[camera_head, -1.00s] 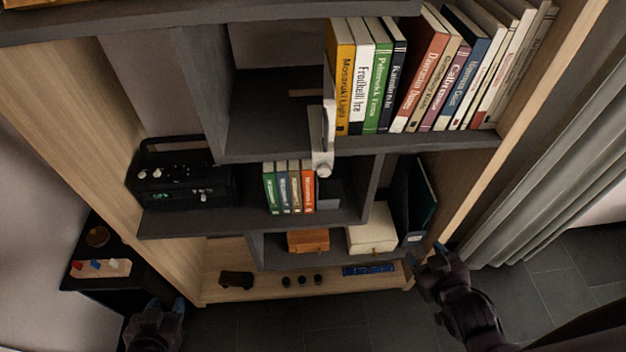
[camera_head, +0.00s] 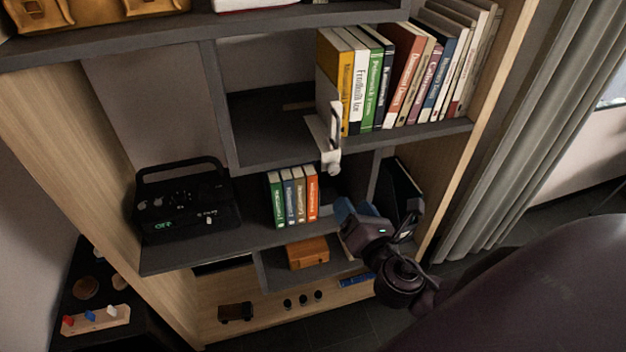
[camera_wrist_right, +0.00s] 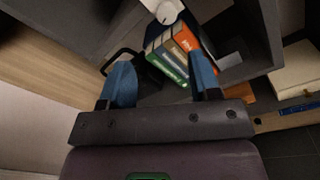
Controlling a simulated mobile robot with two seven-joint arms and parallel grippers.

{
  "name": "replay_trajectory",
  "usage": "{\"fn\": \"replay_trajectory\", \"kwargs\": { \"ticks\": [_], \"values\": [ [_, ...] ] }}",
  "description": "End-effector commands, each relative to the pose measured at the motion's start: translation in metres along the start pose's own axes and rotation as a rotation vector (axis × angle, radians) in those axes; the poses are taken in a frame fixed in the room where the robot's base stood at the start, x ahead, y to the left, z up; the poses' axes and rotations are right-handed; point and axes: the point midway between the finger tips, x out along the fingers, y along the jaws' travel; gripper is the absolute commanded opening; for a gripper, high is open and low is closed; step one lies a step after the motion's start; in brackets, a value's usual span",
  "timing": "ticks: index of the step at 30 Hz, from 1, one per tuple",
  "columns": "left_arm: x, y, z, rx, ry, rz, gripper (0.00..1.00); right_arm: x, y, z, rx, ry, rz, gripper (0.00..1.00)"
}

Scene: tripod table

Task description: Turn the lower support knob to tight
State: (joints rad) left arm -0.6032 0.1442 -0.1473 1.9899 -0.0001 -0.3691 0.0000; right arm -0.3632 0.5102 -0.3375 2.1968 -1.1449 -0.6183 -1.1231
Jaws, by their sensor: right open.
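A white support bracket (camera_head: 333,125) stands upright at the front edge of the middle shelf, beside the book row. A round white knob (camera_head: 331,168) sits at its lower end. In the right wrist view a white round part, likely this knob (camera_wrist_right: 168,12), shows at the top edge, beyond the fingers. My right gripper (camera_head: 344,209) is below and slightly right of the knob, apart from it. In the right wrist view its two blue fingers are spread, with nothing held between them (camera_wrist_right: 161,70). My left gripper is out of view.
Small books (camera_head: 292,198) stand on the shelf left of my right gripper. A black radio (camera_head: 187,205) sits further left. An orange box (camera_head: 308,252) lies on the shelf below. Large books (camera_head: 395,80) fill the shelf right of the bracket. A shelf board (camera_wrist_right: 255,35) is close right of the fingers.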

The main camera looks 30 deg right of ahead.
Motion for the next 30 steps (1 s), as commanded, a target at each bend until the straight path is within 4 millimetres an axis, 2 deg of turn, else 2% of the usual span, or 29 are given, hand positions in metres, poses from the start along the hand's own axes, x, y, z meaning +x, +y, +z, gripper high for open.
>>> {"fn": "replay_trajectory", "kwargs": {
  "ticks": [4,11,24,30],
  "values": [
    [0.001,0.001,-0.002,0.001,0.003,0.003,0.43,0.000,-0.002,0.002,-0.108,-0.011,-0.010,0.57],
    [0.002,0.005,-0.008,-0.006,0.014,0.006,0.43,0.013,-0.002,0.002,-0.130,-0.011,-0.009,0.57],
    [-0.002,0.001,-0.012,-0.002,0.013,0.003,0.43,0.082,-0.003,0.003,-0.128,-0.010,-0.009,0.57],
    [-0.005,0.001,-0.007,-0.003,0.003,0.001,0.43,0.102,-0.003,0.002,-0.127,-0.008,-0.010,0.57]
  ]
}}
